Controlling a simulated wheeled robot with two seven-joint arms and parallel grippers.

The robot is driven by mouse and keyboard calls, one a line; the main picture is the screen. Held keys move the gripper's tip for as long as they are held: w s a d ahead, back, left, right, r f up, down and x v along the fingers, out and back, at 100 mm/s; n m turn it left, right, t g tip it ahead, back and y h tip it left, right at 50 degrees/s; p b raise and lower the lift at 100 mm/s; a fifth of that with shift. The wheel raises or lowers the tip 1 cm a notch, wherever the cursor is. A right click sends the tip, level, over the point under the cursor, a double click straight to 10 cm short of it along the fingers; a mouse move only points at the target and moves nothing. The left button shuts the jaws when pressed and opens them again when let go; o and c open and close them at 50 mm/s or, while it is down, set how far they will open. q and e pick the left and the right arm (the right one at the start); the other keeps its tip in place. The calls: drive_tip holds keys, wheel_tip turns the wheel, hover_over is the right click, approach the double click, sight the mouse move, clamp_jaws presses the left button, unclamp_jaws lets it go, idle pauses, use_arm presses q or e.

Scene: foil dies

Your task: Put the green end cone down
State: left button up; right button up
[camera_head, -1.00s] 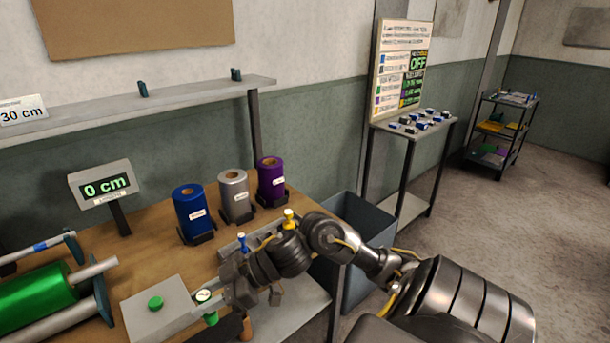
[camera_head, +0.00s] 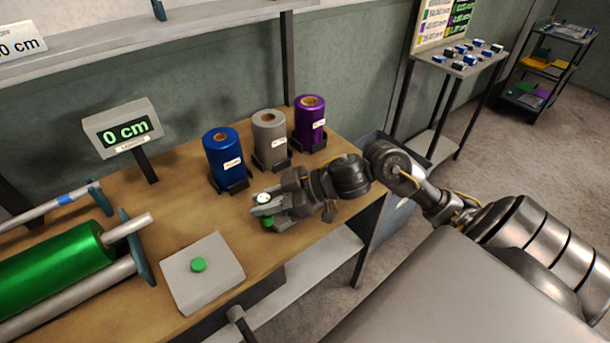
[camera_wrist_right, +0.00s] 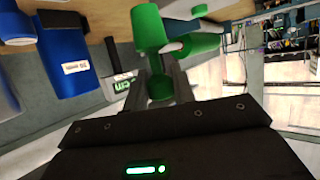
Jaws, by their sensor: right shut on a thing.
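My right gripper (camera_head: 266,208) is shut on the green end cone (camera_head: 267,223), over the wooden table (camera_head: 190,205) in front of the blue and grey rolls. The cone's pale round face points up, and green shows below the fingers. Whether its bottom touches the table I cannot tell. In the right wrist view green shows between the two fingers of my right gripper (camera_wrist_right: 159,86), and the fingers hide part of the cone (camera_wrist_right: 160,90). My left gripper is not in view.
Blue (camera_head: 223,158), grey (camera_head: 269,138) and purple (camera_head: 310,122) rolls stand behind the gripper. A grey box with a green button (camera_head: 199,265) is front left. Bare wood lies between display and box.

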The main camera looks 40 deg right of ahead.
drive_tip(key=s+d+r+m+t+h+p, duration=0.4)
drive_tip(key=d+r+m+t+h+p, duration=0.1)
drive_tip(key=d+m+h+p, duration=0.25)
drive_tip(key=shift+w+d+f+b, duration=1.65)
drive_tip(key=shift+f+b, duration=0.3)
drive_tip(key=shift+f, duration=0.2)
drive_tip(key=shift+w+d+f+b, duration=1.5)
drive_tip(key=shift+d+f+b, duration=0.3)
drive_tip(key=shift+f, duration=0.35)
drive_tip(key=shift+w+d+f+b, duration=1.6)
drive_tip(key=shift+f+b, duration=0.45)
drive_tip(key=shift+f, duration=0.1)
drive_tip(key=o, duration=1)
drive_tip(key=shift+f, duration=0.15)
